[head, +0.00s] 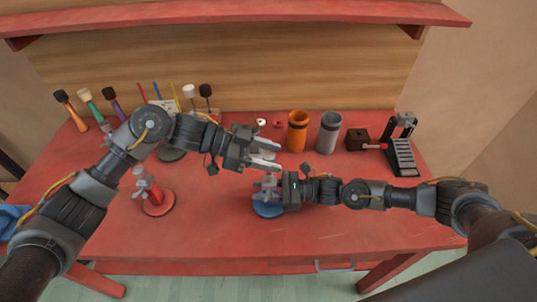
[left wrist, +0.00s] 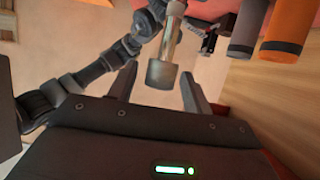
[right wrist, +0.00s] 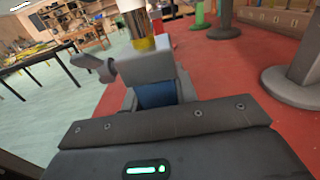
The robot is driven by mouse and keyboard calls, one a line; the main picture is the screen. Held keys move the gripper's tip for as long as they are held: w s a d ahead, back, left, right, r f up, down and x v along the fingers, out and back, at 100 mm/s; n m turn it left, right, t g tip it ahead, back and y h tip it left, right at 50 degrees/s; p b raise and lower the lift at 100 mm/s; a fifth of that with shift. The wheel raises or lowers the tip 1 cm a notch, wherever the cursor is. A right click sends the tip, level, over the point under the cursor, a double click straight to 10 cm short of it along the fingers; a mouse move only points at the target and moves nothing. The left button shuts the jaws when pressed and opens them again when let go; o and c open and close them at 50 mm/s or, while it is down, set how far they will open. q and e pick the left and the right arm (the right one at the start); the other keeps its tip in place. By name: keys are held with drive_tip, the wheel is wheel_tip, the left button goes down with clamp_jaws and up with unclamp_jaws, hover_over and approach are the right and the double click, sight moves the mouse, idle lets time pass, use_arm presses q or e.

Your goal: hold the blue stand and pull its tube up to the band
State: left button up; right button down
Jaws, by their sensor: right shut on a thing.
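The blue stand has a round blue base (head: 268,210) on the front middle of the red table, with a grey clamp above it. My right gripper (head: 268,191) is shut on the blue upright (right wrist: 157,95), below the grey clamp (right wrist: 146,70). The tube (right wrist: 133,20) rises from the clamp, with a yellow band (right wrist: 141,44) low on it. My left gripper (head: 277,156) is open above the stand. In the left wrist view a grey cylindrical end (left wrist: 162,74) on a shiny tube (left wrist: 171,40) shows between its spread fingers, apart from both. The left gripper partly hides the tube in the head view.
A red stand (head: 158,207) is at the left. An orange cup (head: 297,131), a grey cup (head: 329,132), a brown block (head: 357,139) and a black device (head: 402,152) stand behind at the right. Several mallets line the back left.

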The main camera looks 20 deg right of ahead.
use_arm(q)
drive_tip(key=v, duration=1.2)
use_arm(e)
drive_tip(key=c, duration=1)
unclamp_jaws()
